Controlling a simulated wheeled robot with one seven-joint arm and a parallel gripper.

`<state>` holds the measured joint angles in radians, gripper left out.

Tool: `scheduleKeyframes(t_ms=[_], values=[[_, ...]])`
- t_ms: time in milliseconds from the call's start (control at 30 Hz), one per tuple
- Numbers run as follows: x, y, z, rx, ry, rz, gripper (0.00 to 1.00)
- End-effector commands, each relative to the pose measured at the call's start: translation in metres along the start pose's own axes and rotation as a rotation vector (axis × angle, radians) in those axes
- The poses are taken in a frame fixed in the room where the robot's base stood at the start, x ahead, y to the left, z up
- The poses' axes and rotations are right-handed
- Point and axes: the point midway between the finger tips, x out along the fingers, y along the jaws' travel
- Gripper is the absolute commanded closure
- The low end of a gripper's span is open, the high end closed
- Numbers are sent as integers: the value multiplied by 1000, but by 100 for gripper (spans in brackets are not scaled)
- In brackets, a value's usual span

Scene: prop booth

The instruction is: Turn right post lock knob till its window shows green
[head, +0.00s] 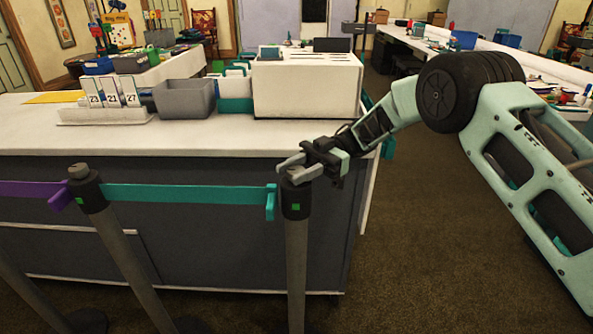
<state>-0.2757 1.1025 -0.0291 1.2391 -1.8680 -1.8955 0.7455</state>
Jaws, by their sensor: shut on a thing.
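The right post (297,255) stands upright in front of the counter with a dark head. The small window (295,207) on its head shows green. My gripper (291,168) is at the top of this post, its fingers shut around the lock knob (296,175), which they mostly hide. A teal belt (190,194) runs from the left post (120,250) to the right post, and its end clip (270,202) is at the left side of the right post's head. The left post also has a green window (99,208).
A white counter (220,135) with a grey bin (184,98), number cards (113,92) and a white box (307,85) stands behind the posts. A purple belt (28,188) leads off left. The carpet (430,260) at right is free.

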Motion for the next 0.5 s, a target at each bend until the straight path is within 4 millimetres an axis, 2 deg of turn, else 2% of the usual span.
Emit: scheduleKeyframes(t_ms=[267,300,333,500], values=[[0,0,-1,-1,2,0,87],[0,0,-1,-1,2,0,53],[0,0,-1,-1,2,0,45],[0,0,-1,-1,1,0,44]])
